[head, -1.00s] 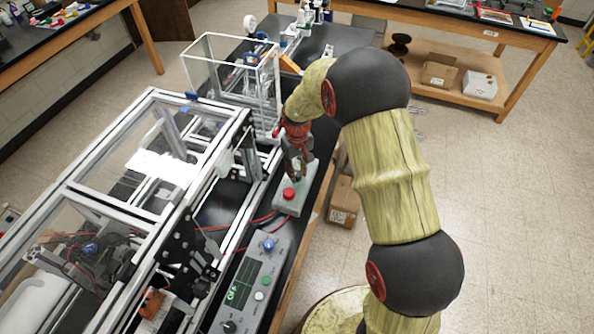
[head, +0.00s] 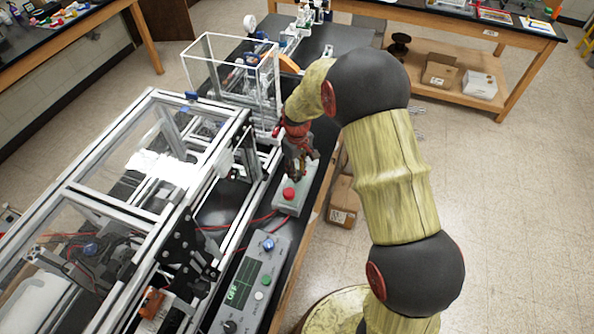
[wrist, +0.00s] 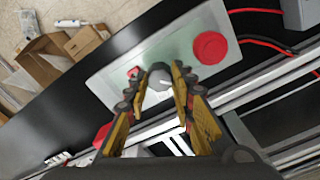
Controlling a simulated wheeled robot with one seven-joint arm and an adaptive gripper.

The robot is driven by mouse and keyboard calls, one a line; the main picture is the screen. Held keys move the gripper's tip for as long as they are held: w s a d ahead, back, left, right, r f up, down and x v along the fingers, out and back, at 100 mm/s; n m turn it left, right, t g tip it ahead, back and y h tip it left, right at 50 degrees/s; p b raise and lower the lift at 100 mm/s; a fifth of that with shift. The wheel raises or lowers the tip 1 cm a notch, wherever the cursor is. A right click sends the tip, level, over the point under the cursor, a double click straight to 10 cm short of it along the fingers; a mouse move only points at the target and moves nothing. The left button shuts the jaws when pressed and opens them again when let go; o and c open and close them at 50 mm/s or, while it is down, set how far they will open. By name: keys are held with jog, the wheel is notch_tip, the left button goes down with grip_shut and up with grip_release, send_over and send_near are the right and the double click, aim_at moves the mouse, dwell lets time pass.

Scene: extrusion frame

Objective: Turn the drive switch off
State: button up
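A pale grey-green switch box (head: 293,203) lies on the black bench top, with a large red button (head: 289,194) at its near end. In the wrist view the box (wrist: 112,67) carries the red button (wrist: 210,47) and a grey rotary knob (wrist: 159,78) with a light pointer mark. I take this knob to be the drive switch. My gripper (wrist: 160,70) is over the knob, its two yellow-and-black fingers apart, one on each side. I cannot tell whether they touch it. In the head view my gripper (head: 299,172) hides the knob.
A control panel (head: 252,277) with a green display reading OFF, buttons and a blue knob lies nearer. An aluminium extrusion frame (head: 150,190) stands close on the left. Red cables (head: 240,222) run from the box. Cartons (wrist: 50,65) are below the bench edge.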

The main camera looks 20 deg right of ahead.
jog(key=o, duration=0.5)
jog(key=shift+r, duration=0.15)
notch_tip(320, 180, up, 12)
jog(key=shift+f, duration=0.15)
dwell(0.3)
dwell(0.5)
